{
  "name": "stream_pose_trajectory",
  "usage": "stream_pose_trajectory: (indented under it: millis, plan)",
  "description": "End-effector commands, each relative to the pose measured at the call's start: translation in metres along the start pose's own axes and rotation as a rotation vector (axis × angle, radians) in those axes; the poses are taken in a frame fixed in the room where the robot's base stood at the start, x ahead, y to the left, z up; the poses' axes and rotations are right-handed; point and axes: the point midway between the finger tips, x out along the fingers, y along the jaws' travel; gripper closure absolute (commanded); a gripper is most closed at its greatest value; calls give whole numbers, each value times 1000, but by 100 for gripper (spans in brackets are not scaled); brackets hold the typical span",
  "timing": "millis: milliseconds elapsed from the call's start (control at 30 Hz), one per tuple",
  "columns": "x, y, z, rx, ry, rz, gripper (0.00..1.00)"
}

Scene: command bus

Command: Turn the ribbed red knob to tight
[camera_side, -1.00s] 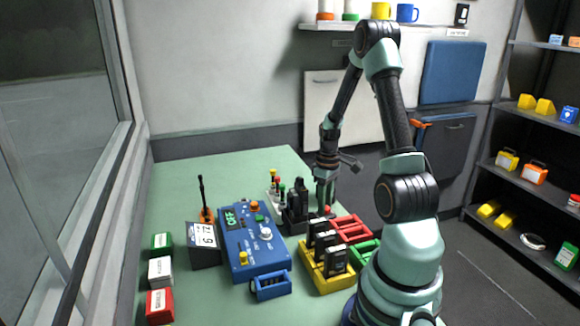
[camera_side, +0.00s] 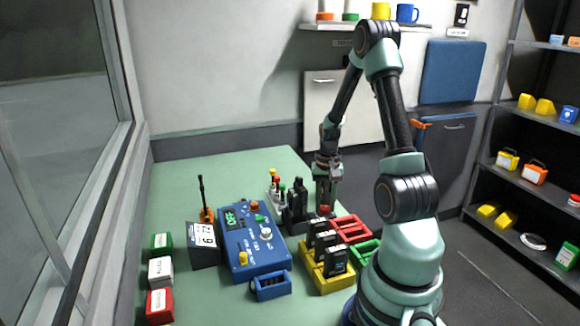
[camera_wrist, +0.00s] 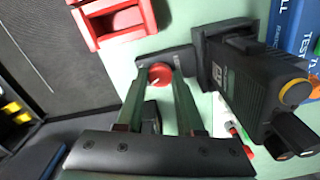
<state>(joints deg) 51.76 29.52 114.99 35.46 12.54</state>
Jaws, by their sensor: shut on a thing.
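The red knob (camera_wrist: 161,74) sits between my gripper's two fingertips in the wrist view, on a dark base. A small pale mark shows on its face. It also shows as a small red patch under the fingers in the side view (camera_side: 326,209). My gripper (camera_side: 325,206) points straight down at the table's right edge, shut on the knob; its fingers (camera_wrist: 158,72) lie on either side of it in the wrist view. The ribs and any tight marking are too small to read.
A dark handheld radio (camera_wrist: 245,85) stands close to the right of the fingers in the wrist view. A red tray (camera_side: 352,229) and a yellow rack (camera_side: 327,282) with dark radios stand nearby. A blue test box (camera_side: 262,255) sits farther left on the green table (camera_side: 185,290).

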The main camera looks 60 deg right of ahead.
Motion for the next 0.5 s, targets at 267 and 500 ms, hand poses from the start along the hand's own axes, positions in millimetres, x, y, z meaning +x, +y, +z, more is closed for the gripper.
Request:
stream_pose_trajectory:
  millis: [267,500]
  plan:
    - [0,0,0,236,-2,1,100]
    - [0,0,0,376,-2,1,100]
